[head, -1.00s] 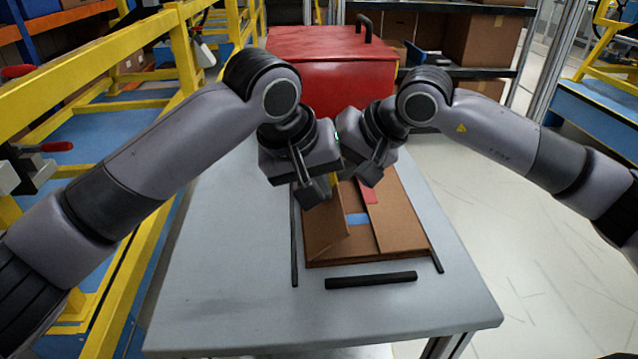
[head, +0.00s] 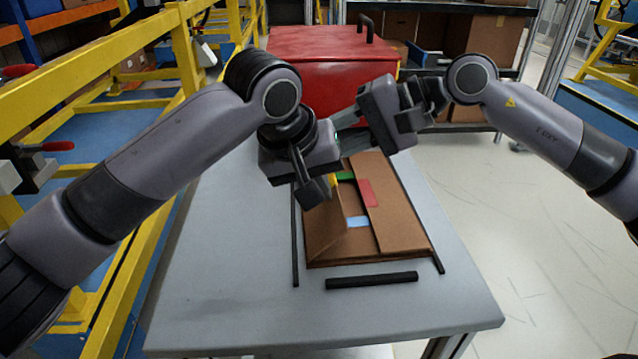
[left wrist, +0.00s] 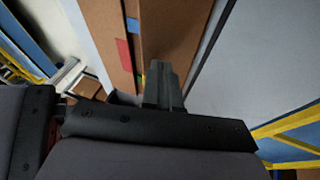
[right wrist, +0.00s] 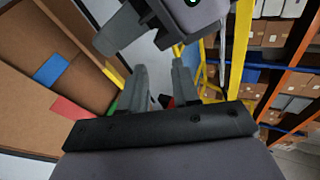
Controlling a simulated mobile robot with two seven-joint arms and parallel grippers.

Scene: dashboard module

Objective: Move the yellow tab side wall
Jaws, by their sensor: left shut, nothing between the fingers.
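A brown cardboard box (head: 405,225) lies on the grey table, with raised flaps and coloured tabs. The yellow tab (head: 334,182) shows as a small patch beside my left gripper (head: 316,192), which partly hides it and the left flap (head: 326,235). In the left wrist view the left fingers (left wrist: 163,85) are together over the box, with nothing seen between them. I cannot tell whether they touch the flap. My right gripper (head: 402,128) is above the far right part of the box, empty; in the right wrist view its fingers (right wrist: 160,90) are apart.
A green tab (head: 345,175), a red tab (head: 365,193) and a blue tab (head: 357,221) mark the box. Black bars lie around it, one in front (head: 371,280). A red case (head: 330,75) stands behind. The table's front (head: 240,310) is clear.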

